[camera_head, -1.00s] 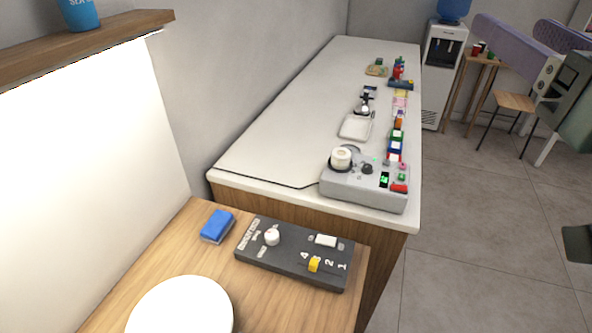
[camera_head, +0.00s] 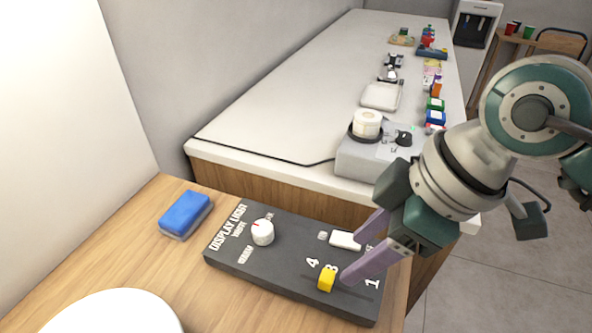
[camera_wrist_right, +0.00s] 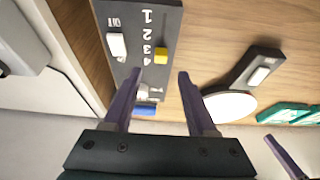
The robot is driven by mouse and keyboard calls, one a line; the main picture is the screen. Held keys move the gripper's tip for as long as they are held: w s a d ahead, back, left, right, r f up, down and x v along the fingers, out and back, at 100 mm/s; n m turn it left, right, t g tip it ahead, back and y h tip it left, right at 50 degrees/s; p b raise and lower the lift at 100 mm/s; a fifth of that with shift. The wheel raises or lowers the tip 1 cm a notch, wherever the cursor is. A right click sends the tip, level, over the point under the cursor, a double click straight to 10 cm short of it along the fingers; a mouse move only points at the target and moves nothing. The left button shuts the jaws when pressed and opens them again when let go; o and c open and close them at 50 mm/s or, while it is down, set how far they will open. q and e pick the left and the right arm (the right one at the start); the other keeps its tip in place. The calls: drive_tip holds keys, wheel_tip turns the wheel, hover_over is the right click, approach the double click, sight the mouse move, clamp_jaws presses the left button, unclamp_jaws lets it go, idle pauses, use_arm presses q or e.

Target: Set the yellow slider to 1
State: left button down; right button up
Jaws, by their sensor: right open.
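The yellow slider (camera_head: 327,278) sits on a dark control panel (camera_head: 240,268) on the wooden counter. In the head view it stands by the 3, and one of my fingers hides the 2. In the right wrist view the slider (camera_wrist_right: 161,55) is beside the 3 and 4. My right gripper (camera_head: 356,250) is open and empty above the panel, just right of the slider. In the wrist view its fingertips (camera_wrist_right: 160,73) lie either side of the slider's line, with no clear contact. A purple finger, apparently my left gripper's (camera_wrist_right: 285,155), shows at the wrist view's lower right.
The panel also has a white knob (camera_head: 262,232) and a white switch (camera_head: 345,240) close to my right fingers. A blue sponge (camera_head: 186,214) and a white round plate (camera_head: 110,318) are to the left. A grey device (camera_head: 360,160) stands on the white counter behind.

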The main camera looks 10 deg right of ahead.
sight(329, 275)
drive_tip(key=b+x, duration=0.1)
drive_tip(key=x, duration=0.6)
drive_tip(key=shift+w+a+f+b, duration=0.1)
drive_tip(key=shift+a+f+b, duration=0.15)
drive_tip(key=shift+f+b, duration=0.1)
drive_tip(key=shift+r, duration=0.1)
drive_tip(key=shift+c, duration=1.2)
clamp_jaws()
